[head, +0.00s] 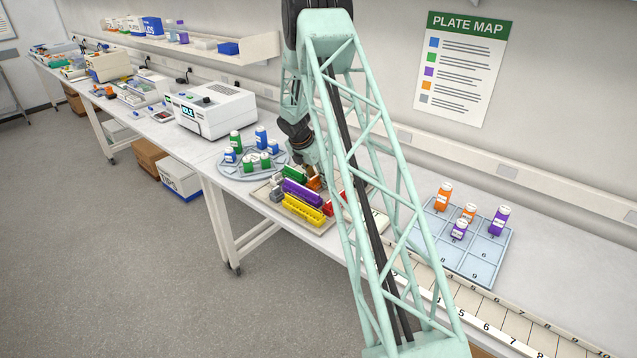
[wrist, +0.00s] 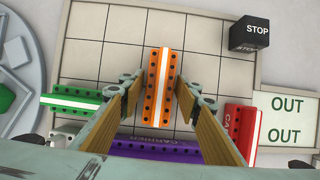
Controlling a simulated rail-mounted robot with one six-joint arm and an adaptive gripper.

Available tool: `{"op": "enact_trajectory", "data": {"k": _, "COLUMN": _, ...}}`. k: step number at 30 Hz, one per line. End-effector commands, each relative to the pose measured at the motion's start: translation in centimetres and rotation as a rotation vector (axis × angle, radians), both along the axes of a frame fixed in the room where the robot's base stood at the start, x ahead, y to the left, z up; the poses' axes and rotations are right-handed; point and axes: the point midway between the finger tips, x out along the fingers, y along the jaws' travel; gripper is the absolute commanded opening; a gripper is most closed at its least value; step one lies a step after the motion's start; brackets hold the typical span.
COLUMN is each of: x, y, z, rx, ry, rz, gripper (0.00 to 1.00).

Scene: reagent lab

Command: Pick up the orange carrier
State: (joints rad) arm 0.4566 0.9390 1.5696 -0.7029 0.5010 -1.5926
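The orange carrier (wrist: 160,85) lies on a gridded board (wrist: 105,20) in the wrist view, its long side running away from me with a white strip along its top. My gripper (wrist: 160,92) is open, with one finger on each side of the carrier's near half. A gap shows between the carrier and each finger. In the head view the orange carrier (head: 313,184) is partly hidden behind my arm and other carriers.
A green carrier (wrist: 70,101) lies to the left, a red carrier (wrist: 239,128) to the right and a purple carrier (wrist: 155,149) on the near side. A black STOP block (wrist: 250,34) stands at the far right. A yellow carrier (head: 303,210) lies at the board's front.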

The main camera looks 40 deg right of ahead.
Motion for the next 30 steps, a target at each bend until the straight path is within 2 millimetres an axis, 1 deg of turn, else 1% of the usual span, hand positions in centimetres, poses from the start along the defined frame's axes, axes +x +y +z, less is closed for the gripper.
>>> {"op": "enact_trajectory", "data": {"k": 1, "x": 0.0, "y": 0.0, "z": 0.0, "rx": 0.000, "ry": 0.000, "rz": 0.000, "gripper": 0.30}}
{"op": "enact_trajectory", "data": {"k": 7, "x": 0.0, "y": 0.0, "z": 0.0, "rx": 0.000, "ry": 0.000, "rz": 0.000, "gripper": 0.12}}
{"op": "enact_trajectory", "data": {"k": 15, "x": 0.0, "y": 0.0, "z": 0.1, "rx": 0.000, "ry": 0.000, "rz": 0.000, "gripper": 0.12}}
{"op": "enact_trajectory", "data": {"k": 20, "x": 0.0, "y": 0.0, "z": 0.6, "rx": -0.001, "ry": -0.001, "rz": 0.000, "gripper": 0.12}}
{"op": "enact_trajectory", "data": {"k": 26, "x": 0.0, "y": 0.0, "z": 2.1, "rx": -0.001, "ry": -0.001, "rz": -0.001, "gripper": 0.12}}
{"op": "enact_trajectory", "data": {"k": 30, "x": 0.1, "y": -0.1, "z": 3.9, "rx": -0.002, "ry": -0.002, "rz": 0.001, "gripper": 0.12}}
